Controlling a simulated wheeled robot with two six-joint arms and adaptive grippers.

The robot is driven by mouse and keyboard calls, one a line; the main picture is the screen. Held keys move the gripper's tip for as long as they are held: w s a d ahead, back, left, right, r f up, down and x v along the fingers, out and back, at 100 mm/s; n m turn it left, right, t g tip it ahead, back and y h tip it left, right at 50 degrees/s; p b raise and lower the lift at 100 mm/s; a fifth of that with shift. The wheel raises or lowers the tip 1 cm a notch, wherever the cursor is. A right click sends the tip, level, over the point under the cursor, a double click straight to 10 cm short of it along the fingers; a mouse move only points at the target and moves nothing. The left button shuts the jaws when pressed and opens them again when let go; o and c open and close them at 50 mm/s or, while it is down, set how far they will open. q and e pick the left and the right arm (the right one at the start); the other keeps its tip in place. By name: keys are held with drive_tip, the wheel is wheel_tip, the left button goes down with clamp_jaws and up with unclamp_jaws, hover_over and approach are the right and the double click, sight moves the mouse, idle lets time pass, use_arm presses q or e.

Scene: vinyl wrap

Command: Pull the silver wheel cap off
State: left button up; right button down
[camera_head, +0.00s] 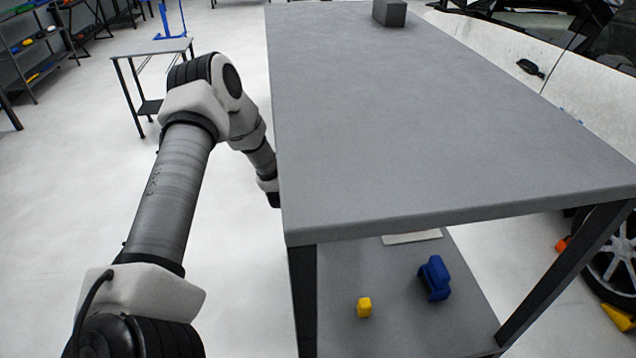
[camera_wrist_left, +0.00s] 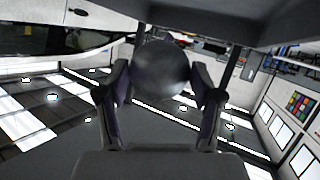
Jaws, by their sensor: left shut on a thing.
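In the left wrist view, my left gripper (camera_wrist_left: 162,80) is shut on a round, smooth grey thing (camera_wrist_left: 160,68). It looks like the silver wheel cap, held between the two fingertips. In the head view, my left arm reaches down beside the table's left edge, and its gripper is hidden there. My right gripper is in neither view.
A grey table (camera_head: 430,120) fills the middle, with a grey block (camera_head: 389,12) at its far end. Its lower shelf (camera_head: 400,325) holds a blue tool (camera_head: 434,278) and a yellow item (camera_head: 364,307). A white car (camera_head: 500,45) stands right. The floor left is mostly clear.

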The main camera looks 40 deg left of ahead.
use_arm(q)
drive_tip(key=o, duration=1.3)
drive_tip(key=shift+s+d+r, duration=0.1)
drive_tip(key=shift+s+r, duration=0.05)
drive_tip(key=shift+o, duration=0.3)
drive_tip(key=shift+w+a+f, duration=0.2)
drive_tip(key=shift+w+f, duration=0.05)
drive_tip(key=shift+f, duration=0.05)
drive_tip(key=v, duration=1.2)
drive_tip(key=shift+w, duration=0.1)
